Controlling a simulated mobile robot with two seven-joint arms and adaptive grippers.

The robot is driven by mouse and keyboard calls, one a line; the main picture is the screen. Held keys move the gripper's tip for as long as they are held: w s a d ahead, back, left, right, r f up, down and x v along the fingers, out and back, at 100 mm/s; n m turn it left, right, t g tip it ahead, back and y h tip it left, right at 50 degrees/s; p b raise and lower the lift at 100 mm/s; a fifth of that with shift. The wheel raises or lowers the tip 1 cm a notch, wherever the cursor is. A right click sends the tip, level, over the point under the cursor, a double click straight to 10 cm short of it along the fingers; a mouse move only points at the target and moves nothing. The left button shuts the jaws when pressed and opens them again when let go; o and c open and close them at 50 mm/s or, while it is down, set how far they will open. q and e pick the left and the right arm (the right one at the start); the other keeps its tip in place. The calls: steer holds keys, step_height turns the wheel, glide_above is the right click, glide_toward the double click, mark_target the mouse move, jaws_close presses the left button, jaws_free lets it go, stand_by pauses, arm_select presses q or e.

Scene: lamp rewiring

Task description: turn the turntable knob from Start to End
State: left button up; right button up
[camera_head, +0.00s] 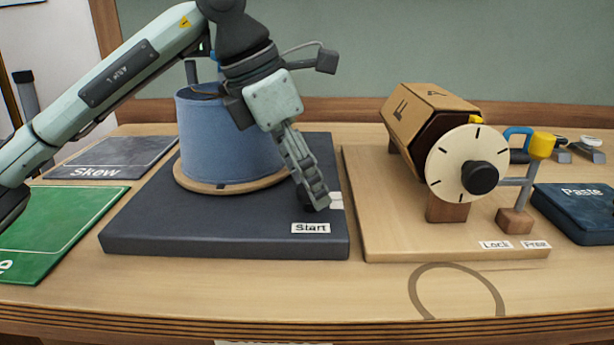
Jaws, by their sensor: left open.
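The turntable is a round wooden disc (200,187) on a dark base (225,238), with a blue drum-shaped shade (220,140) standing on it. A dark mark shows on the disc's front rim. A "Start" label (311,228) lies at the base's front right. A second white label (337,200) shows partly behind my gripper; I cannot read it. My left gripper (315,200) points down over the right side of the base, just behind the "Start" label. Its fingers overlap in this view, and I cannot tell whether they touch anything. I cannot make out the turntable knob; the gripper may hide it.
Right of the base, a wooden board (390,235) carries a hexagonal drum (425,115) with a cream dial (450,150) and black knob (480,178). A "Paste" pad (580,210) is far right. "Skew" (105,160) and green (65,215) mats lie left. The front table strip is clear.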

arm_select(q)
steer(key=shift+d+f, duration=0.1)
steer(key=shift+f, duration=0.15)
steer(key=shift+w, duration=0.1)
steer(key=c, duration=1.1)
